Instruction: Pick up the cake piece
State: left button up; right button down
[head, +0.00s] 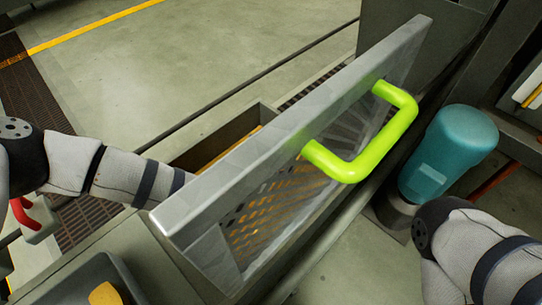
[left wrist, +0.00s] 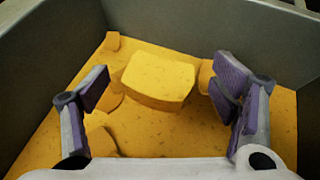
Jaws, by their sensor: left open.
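A yellow block-shaped cake piece (left wrist: 158,76) lies on top of yellow material in a grey-walled bin (left wrist: 38,88) in the left wrist view. My left gripper (left wrist: 162,84) is open, with one purple-padded finger to each side of the cake piece. A gap shows on both sides, and nothing is held. In the head view my left arm passes behind a raised grey grated lid, which hides the left gripper. Only links of my right arm show at the lower right of the head view; its gripper is out of view.
The raised grated lid (head: 290,130) with a bright green handle (head: 366,158) stands across the middle. A teal motor (head: 450,150) is at the right. A dark tray (head: 75,282) with a yellow piece (head: 104,293) is at the lower left. Smaller yellow lumps surround the cake piece.

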pick_arm(q)
jog(key=shift+r, duration=0.1)
jog(key=c, duration=1.2)
